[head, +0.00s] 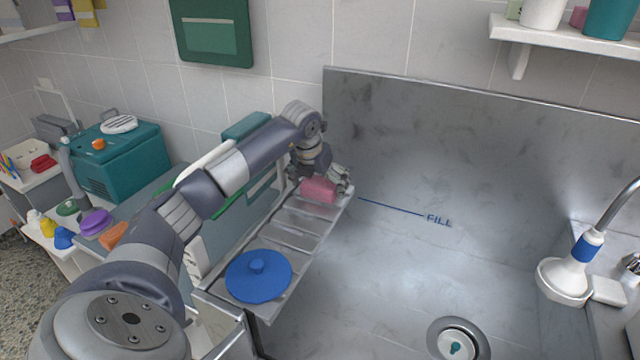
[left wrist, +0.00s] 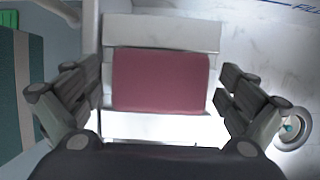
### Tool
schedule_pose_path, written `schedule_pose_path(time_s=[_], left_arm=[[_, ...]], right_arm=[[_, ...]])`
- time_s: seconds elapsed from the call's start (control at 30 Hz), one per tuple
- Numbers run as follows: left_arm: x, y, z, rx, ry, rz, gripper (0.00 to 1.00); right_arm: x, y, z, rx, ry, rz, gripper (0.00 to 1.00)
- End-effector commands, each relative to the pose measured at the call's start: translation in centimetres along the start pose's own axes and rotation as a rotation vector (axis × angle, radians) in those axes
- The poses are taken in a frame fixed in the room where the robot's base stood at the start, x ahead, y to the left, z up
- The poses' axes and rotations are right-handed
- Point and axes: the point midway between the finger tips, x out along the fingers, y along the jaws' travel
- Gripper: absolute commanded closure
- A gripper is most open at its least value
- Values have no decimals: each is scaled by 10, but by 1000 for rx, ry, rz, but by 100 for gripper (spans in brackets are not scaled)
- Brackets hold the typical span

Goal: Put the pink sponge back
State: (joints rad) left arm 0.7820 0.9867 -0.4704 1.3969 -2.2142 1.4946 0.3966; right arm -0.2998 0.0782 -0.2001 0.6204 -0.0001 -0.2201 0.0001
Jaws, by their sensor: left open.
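The pink sponge (head: 319,189) lies at the far end of a slatted metal rack (head: 290,240) along the left side of the steel sink. In the left wrist view the sponge (left wrist: 160,80) sits flat on the slats, between the fingers of my left gripper (left wrist: 160,95). The fingers are spread, with a visible gap on each side of the sponge. In the head view my left gripper (head: 322,179) is at the sponge, its fingers partly hidden behind it. My right gripper is in neither view.
A round blue lid (head: 258,276) with a knob lies on the near end of the rack. The steel sink (head: 400,260) is empty apart from its drain (head: 457,343). A shower head (head: 565,280) stands at the right. A white shelf (head: 560,38) hangs above.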

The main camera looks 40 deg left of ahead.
Motion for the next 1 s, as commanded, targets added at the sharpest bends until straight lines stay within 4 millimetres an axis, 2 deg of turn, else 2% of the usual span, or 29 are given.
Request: schedule_pose_path(time_s=[0.2, 0.33, 0.8, 1.0], left_arm=[[-1, 0, 1, 0, -1, 0, 1], [-10, 0, 2, 1, -4, -1, 1], [-103, 0, 2, 0, -4, 0, 1], [-121, 0, 2, 0, -1, 0, 1]], right_arm=[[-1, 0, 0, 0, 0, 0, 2], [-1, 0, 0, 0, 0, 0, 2], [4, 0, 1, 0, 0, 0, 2], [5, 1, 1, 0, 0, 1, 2]])
